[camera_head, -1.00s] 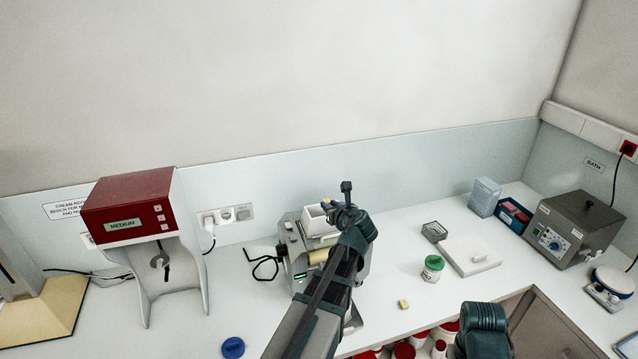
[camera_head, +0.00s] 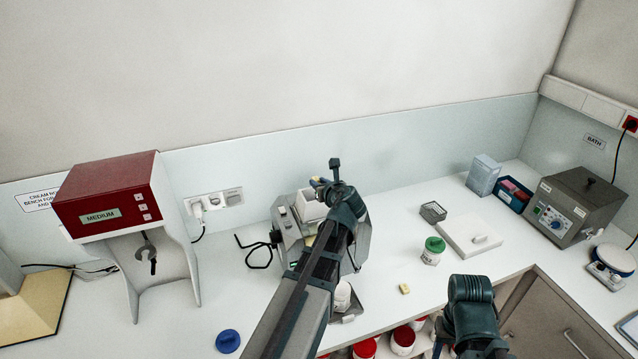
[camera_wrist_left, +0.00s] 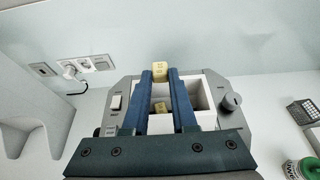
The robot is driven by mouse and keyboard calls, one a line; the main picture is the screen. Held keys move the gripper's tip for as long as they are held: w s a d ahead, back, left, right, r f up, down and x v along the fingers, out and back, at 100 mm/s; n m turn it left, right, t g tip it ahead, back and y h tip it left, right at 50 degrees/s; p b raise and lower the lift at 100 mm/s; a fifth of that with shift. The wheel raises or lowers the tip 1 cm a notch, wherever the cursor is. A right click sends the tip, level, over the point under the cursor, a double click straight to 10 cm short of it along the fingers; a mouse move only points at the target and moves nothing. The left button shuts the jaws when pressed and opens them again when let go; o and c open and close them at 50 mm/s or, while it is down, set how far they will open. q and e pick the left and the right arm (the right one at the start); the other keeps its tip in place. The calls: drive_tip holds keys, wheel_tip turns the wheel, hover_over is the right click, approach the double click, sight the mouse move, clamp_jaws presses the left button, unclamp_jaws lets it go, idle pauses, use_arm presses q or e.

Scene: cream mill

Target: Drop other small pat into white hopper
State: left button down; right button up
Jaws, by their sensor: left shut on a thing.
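My left gripper (camera_head: 320,184) is over the white hopper (camera_head: 308,206) of the grey mill. It is shut on a small pale-yellow pat, which shows between the fingertips in the left wrist view (camera_wrist_left: 158,70). The hopper's open top (camera_wrist_left: 202,97) lies under the fingers in that view. Another yellow piece (camera_wrist_left: 160,107) shows between the fingers, seemingly down inside the hopper. A second small yellow pat (camera_head: 404,288) lies on the bench to the right of the mill. My right arm is at the lower right of the head view, with its gripper out of sight.
A red-topped machine (camera_head: 110,190) stands left of the mill. A green-lidded jar (camera_head: 433,250), a white board (camera_head: 470,238) and a small dark basket (camera_head: 433,211) stand to the right. A blue lid (camera_head: 228,341) lies at the front. Bare bench surrounds the loose pat.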

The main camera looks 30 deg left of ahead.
use_arm(q)
drive_tip(key=shift+f+b, duration=1)
drive_tip(key=shift+f, duration=0.5)
use_arm(e)
wheel_tip(320, 180, down, 3)
drive_tip(key=shift+r, duration=0.1)
use_arm(q)
drive_tip(key=shift+r, duration=0.1)
drive_tip(key=c, duration=0.6)
unclamp_jaws()
drive_tip(key=shift+c, duration=0.2)
drive_tip(key=p+v, duration=0.5)
drive_tip(key=v, duration=0.9)
use_arm(e)
drive_tip(key=shift+r, duration=2.6)
use_arm(q)
drive_tip(key=shift+w, duration=0.1)
